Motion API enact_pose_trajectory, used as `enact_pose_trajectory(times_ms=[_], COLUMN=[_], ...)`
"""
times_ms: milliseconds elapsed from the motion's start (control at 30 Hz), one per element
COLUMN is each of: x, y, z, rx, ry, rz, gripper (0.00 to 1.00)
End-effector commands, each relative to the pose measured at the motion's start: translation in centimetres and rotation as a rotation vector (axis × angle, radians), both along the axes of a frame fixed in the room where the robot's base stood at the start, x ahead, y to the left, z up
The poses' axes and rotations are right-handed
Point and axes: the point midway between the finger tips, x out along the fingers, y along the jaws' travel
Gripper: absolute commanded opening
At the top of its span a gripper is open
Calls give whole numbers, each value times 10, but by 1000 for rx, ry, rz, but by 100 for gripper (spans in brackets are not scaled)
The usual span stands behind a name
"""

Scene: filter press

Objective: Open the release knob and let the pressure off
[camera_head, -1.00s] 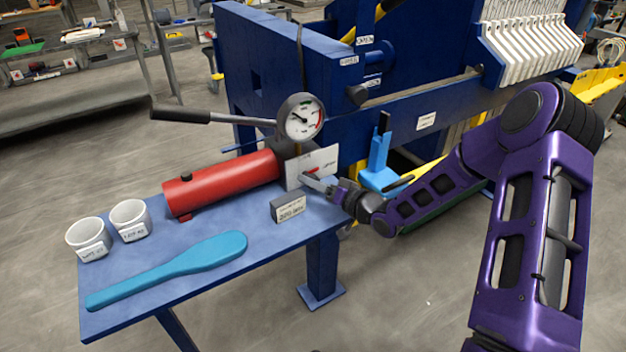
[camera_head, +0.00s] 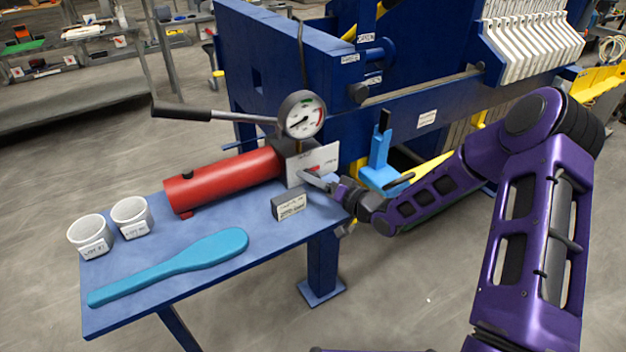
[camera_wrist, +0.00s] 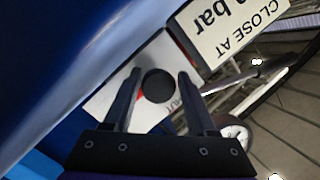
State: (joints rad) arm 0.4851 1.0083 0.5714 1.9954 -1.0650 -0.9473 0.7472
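The dark round release knob (camera_wrist: 158,86) shows in the wrist view in front of a white plate with a red mark. The white plate (camera_head: 322,160) stands at the right end of the red cylinder (camera_head: 225,179); the knob is hard to make out there. My gripper (camera_wrist: 160,78) has its two fingers on either side of the knob, with a narrow gap visible at each side. Whether they touch it in depth I cannot tell. The pressure gauge (camera_head: 302,115) sits above the plate, its needle pointing to the lower left, away from the red zone.
A black pump lever (camera_head: 182,112) extends left from the gauge. A small labelled block (camera_head: 289,205), a blue paddle (camera_head: 190,258) and two white cups (camera_head: 130,216) stand or lie on the blue table (camera_head: 130,312). The blue press frame (camera_head: 285,45) rises behind.

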Motion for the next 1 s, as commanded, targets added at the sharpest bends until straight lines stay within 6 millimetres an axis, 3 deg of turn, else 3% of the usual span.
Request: enact_pose_trajectory(times_ms=[267,800,1000], x=[-7,-87,-105], y=[-13,-107,-127], z=[1,15,18], rx=[-3,-2,-1], ry=[1,1,0], rz=[-5,-5,-2], gripper=[57,57,57])
